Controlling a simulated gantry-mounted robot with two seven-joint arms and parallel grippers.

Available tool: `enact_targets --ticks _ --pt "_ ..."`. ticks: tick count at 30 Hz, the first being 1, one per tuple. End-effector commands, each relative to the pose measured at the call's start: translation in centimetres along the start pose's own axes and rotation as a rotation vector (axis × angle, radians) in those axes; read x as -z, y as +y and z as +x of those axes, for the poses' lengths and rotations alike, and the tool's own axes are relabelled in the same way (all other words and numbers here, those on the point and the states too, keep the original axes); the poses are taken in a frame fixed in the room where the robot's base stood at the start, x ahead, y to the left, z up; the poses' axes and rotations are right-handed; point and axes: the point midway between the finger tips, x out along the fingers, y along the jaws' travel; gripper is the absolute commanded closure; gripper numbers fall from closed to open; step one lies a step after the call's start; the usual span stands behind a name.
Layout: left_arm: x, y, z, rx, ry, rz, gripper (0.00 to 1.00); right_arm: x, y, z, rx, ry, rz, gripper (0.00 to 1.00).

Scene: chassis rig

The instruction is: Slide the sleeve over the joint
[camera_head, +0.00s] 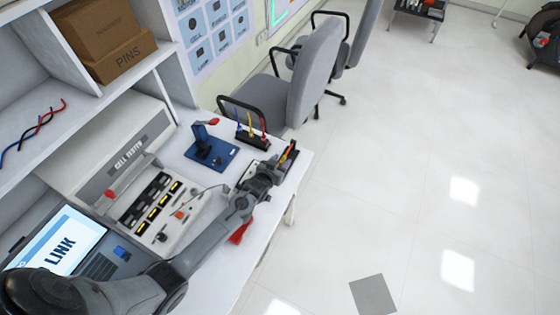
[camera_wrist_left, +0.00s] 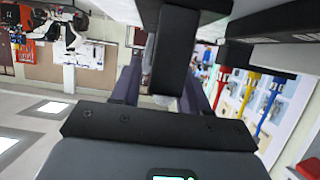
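My left gripper (camera_head: 268,176) is over the right end of the white bench, beside a dark holder with orange and yellow items (camera_head: 288,155). A blue fixture with a red lever (camera_head: 212,152) stands left of the gripper. Red, black and blue wires (camera_head: 35,132) lie on the shelf at the left. I cannot make out a sleeve or a wire joint. My right gripper is not in view.
A cell tester (camera_head: 125,155) and a laptop (camera_head: 62,245) occupy the bench's left part. A rack of blue, yellow and red tools (camera_head: 252,138) stands at the back edge. A red item (camera_head: 240,232) shows below my arm. Chairs (camera_head: 312,70) stand beyond; the floor at right is largely clear.

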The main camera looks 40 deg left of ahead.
Motion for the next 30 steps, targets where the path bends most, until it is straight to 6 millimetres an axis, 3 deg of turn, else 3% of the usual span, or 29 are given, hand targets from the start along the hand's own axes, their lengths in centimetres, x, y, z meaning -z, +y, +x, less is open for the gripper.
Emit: enact_targets --ticks 10,24,30 --pt "0.0 0.0 -1.1 0.000 -0.001 0.000 0.55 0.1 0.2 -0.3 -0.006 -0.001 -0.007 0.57" --pt "0.1 0.0 -8.6 0.000 -0.001 -0.001 0.55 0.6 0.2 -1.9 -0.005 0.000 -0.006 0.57" --pt "0.0 0.0 -10.4 0.000 0.000 0.000 0.55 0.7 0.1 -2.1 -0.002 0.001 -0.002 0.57"
